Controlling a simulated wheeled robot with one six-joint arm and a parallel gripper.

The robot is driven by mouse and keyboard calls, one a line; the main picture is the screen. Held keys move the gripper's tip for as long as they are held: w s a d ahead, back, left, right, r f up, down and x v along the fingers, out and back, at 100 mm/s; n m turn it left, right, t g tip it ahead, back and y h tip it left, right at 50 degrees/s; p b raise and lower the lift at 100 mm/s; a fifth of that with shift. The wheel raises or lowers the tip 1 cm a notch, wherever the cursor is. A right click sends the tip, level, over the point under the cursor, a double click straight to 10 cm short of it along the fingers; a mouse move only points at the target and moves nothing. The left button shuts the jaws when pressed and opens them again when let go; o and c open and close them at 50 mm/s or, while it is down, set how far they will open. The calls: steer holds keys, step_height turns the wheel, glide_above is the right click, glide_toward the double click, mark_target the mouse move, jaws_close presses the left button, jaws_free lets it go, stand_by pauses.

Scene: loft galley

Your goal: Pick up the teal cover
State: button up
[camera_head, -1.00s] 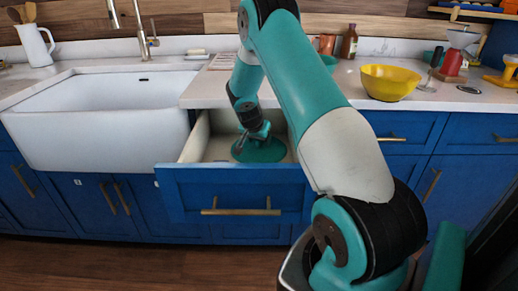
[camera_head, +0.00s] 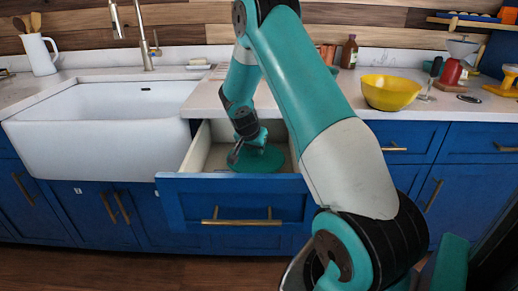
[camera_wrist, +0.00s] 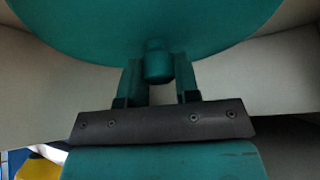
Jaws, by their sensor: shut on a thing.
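The teal cover (camera_head: 262,160) is a round disc inside the open blue drawer (camera_head: 235,197). My gripper (camera_head: 236,155) reaches down into the drawer at the cover's left part. In the wrist view the cover (camera_wrist: 150,25) fills the top of the picture, with a small knob (camera_wrist: 158,62) at its near side. My gripper (camera_wrist: 158,80) has its two fingers on either side of the knob and is shut on it. The head view does not show clearly whether the cover is lifted off the drawer floor.
The drawer's pale walls (camera_head: 194,150) surround the cover closely. A white sink (camera_head: 100,125) is to the left. The countertop (camera_head: 430,102) above holds a yellow bowl (camera_head: 390,92), a brown bottle (camera_head: 349,52) and a red-based item (camera_head: 452,72).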

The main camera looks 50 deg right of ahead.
steer(key=s+a+r, duration=0.3)
steer(key=a+r, duration=0.2)
steer(key=a, duration=0.5)
steer(key=shift+s+r, duration=0.15)
steer(key=shift+r, duration=0.05)
steer(key=shift+d+r, duration=0.1)
